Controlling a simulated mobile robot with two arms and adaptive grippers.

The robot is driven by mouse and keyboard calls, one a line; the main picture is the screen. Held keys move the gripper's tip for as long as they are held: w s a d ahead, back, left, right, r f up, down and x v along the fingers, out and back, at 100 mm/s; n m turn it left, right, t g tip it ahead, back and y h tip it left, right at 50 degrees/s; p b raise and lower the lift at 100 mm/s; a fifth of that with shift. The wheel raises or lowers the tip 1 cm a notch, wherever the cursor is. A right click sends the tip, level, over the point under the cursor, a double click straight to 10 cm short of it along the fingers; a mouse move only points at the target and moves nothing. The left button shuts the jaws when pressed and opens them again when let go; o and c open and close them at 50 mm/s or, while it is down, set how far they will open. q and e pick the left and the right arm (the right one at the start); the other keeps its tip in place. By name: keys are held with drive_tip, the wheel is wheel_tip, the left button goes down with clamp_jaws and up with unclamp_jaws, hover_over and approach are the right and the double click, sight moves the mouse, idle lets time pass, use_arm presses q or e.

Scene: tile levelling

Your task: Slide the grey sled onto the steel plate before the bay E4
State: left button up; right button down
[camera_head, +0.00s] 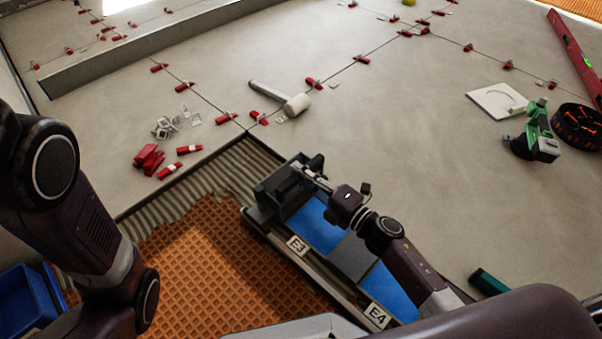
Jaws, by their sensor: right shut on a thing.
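The dark grey sled (268,196) sits at the far end of a long, low rack beside the pit edge. My right gripper (299,168) is shut on the sled's upright part, and my wrist hides some of it. The rack has blue surfaces (316,228) with a grey plate (351,259) between them; I cannot tell whether that is the steel plate. The label E4 (376,316) is on the rack's near end, partly cut off by my arm. Another label (297,246) is farther along. My left arm shows at the left, but its gripper is out of view.
Orange waffle matting (205,255) and ridged mortar lie left of the rack. A mallet (296,104), red wedges (148,158) and white clips (165,128) lie on the tiles behind. A green tool (539,130) stands right; a blue crate (28,300) is lower left.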

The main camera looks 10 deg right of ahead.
drive_tip(key=p+v, duration=0.6)
drive_tip(key=v, duration=1.9)
drive_tip(key=shift+s+d, duration=0.15)
drive_tip(key=shift+s, duration=0.2)
drive_tip(key=c, duration=2.1)
unclamp_jaws()
drive_tip(key=v, duration=1.2)
